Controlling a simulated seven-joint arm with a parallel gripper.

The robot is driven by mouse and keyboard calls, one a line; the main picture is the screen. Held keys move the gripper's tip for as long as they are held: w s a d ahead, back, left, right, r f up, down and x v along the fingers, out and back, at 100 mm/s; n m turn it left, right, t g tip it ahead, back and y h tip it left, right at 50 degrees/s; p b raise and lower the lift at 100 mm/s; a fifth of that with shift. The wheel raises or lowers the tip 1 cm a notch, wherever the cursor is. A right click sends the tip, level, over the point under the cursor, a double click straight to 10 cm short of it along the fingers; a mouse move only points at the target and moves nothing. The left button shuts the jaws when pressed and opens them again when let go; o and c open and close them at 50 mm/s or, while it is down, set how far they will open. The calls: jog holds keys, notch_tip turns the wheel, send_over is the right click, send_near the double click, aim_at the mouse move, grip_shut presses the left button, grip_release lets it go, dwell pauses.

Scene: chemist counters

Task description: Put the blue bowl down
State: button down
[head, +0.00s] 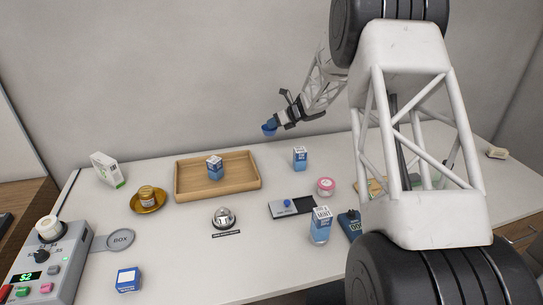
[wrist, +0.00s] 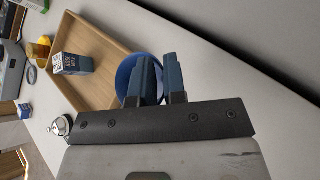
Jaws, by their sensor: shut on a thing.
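The blue bowl (head: 269,128) is held in the air above the back of the counter in the head view, behind and to the right of the wooden tray (head: 183,194). My gripper (head: 275,123) is shut on its rim. The bowl overlaps the tray's edge in that view. The bowl's underside is hidden there.
A blue-and-white carton (head: 215,170) stands in the tray. Another carton (head: 300,158), a pink-lidded jar (head: 326,186), a bell (head: 224,217) and a gold dish (head: 148,203) stand around it. Bare counter (head: 275,175) lies right of the tray.

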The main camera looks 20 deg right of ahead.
jog(key=shift+d, duration=0.45)
jog(key=shift+f, duration=0.1)
send_over(275, 152)
jog(key=shift+w+d+f, duration=0.1)
jog(key=shift+f, duration=2.35)
jog(key=shift+f, duration=0.1)
jog(key=shift+f, duration=2.4)
jog(key=c, duration=1.2)
grip_release()
jog(key=shift+o, duration=0.2)
